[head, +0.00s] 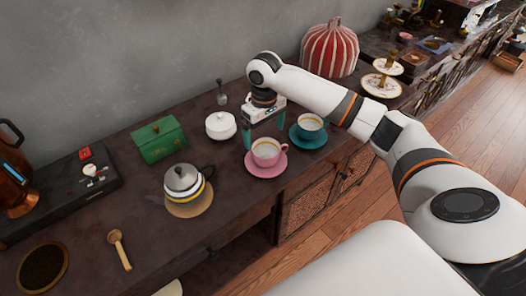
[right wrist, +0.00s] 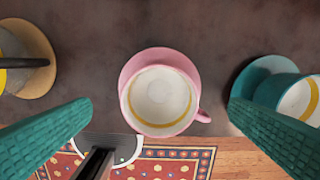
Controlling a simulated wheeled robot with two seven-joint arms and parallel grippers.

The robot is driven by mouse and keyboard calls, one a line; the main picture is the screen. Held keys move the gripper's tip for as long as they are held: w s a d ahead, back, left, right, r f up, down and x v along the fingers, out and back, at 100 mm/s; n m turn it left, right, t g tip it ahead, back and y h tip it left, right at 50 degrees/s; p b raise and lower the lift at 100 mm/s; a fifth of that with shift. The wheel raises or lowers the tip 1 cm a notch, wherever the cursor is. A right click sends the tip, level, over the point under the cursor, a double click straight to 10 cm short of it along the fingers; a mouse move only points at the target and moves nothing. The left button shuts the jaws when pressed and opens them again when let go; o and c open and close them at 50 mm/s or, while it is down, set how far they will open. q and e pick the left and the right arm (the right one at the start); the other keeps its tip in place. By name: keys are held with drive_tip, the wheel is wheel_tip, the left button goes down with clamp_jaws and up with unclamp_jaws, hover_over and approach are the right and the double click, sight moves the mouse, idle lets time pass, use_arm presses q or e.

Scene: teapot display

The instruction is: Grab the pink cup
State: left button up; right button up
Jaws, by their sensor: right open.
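The pink cup (head: 267,150) stands upright on a pink saucer (head: 262,170) near the front edge of the counter. In the right wrist view the pink cup (right wrist: 160,97) is seen from above, its inside white with a yellow ring and its handle to the lower right. My right gripper (head: 262,136) is open, pointing down just behind the cup in the head view. Its teal fingers (right wrist: 158,125) stand wide apart on either side of the cup in the wrist view, not touching it. My left gripper is not in view.
A teal cup (head: 309,125) on a teal saucer (head: 294,137) stands right of the pink cup. The counter's front edge is close.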

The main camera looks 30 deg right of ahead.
sight(266, 154)
drive_tip(key=f, duration=0.3)
drive_tip(key=shift+s+f, duration=0.2)
drive_tip(key=shift+s, duration=0.1)
drive_tip(key=shift+f, duration=0.3)
drive_tip(key=f, duration=0.4)
drive_tip(key=shift+s+f, duration=0.1)
drive_tip(key=shift+s, duration=0.2)
drive_tip(key=shift+w+f, duration=0.1)
drive_tip(key=shift+f, duration=0.25)
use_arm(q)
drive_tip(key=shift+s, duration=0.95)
use_arm(e)
drive_tip(key=shift+r, duration=0.1)
drive_tip(key=c, duration=1.1)
drive_tip(key=shift+o, duration=0.2)
